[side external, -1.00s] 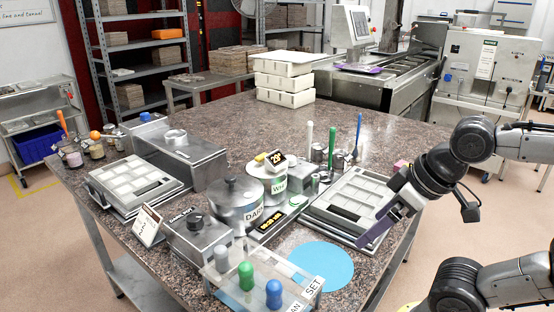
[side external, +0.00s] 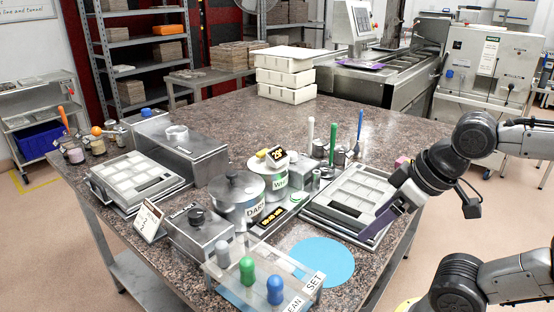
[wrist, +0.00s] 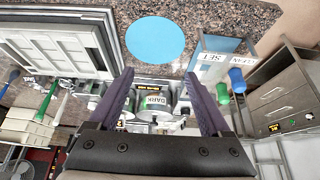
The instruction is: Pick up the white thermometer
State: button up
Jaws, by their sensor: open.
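A slim white stick (side external: 310,134) stands upright in the metal cups at the back of the table, left of a green-handled and a blue-handled tool. It looks like the white thermometer, but it is too small to be sure. It also shows at the left of the wrist view (wrist: 62,106). My gripper (side external: 372,232) is open and empty, with purple fingers, over the near right part of the table by the right mould tray. In the wrist view the fingers (wrist: 159,84) are spread apart, with nothing between them. The stick is well away from them.
The right mould tray (side external: 336,222) lies between my gripper and the cups. Two lidded pots, one labelled DARK (side external: 240,200), stand left of it. A blue disc (side external: 323,262) and a rack with coloured handles (side external: 247,271) are in front. White boxes (side external: 285,77) stand behind.

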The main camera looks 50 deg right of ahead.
jog(key=shift+c, duration=1)
